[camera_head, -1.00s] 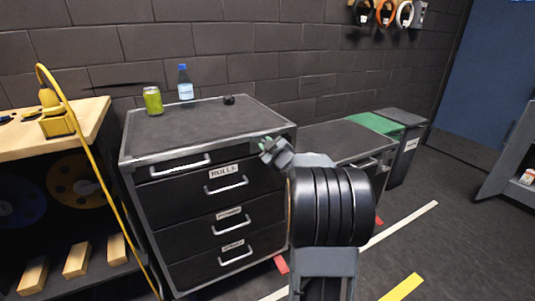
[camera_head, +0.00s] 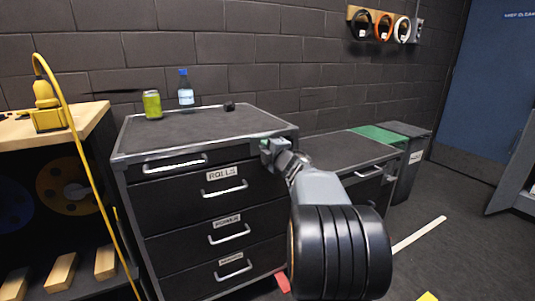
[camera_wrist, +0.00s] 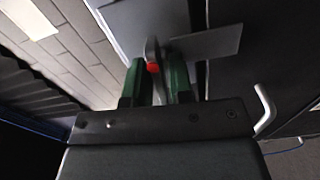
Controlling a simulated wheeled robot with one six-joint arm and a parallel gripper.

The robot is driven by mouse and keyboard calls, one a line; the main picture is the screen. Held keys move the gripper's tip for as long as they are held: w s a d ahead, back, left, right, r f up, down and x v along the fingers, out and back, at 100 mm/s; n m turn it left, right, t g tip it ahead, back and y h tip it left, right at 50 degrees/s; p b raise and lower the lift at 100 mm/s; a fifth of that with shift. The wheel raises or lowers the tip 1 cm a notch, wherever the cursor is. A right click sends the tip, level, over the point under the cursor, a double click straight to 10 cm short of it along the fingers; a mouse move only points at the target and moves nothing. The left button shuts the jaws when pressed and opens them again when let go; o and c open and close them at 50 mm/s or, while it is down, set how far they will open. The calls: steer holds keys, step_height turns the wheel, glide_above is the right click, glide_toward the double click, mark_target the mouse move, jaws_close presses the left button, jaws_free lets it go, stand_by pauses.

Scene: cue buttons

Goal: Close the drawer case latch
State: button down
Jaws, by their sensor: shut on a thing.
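The drawer case (camera_head: 205,128) is dark with a grey frame and several drawers with pale handles, all looking shut. My gripper (camera_head: 271,148) is at the upper right front corner of the case. In the wrist view my gripper (camera_wrist: 155,85) has its green fingers closed on the latch (camera_wrist: 152,50), a thin grey lever with a red spot, which stands between them. A flat grey plate (camera_wrist: 210,43) lies just right of the lever. The head view is too coarse to show the latch, and my fingers hide part of it.
A green can (camera_head: 152,105), a blue-capped bottle (camera_head: 186,90) and a small black object (camera_head: 229,106) stand on the case. A wooden bench (camera_head: 85,125) with a yellow hose is at left. A lower dark cabinet (camera_head: 340,150) stands right, behind my arm.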

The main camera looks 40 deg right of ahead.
steer(key=shift+f+n+b, duration=0.1)
steer(key=shift+n+b, duration=0.2)
steer(key=shift+n, duration=0.3)
steer(key=c, duration=1.2)
jaws_free()
steer(key=shift+c, duration=0.2)
steer(key=shift+s, duration=0.15)
steer(key=s+a+p, duration=0.2)
steer(key=s+p, duration=0.1)
steer(key=s, duration=1)
steer(key=shift+s, duration=0.2)
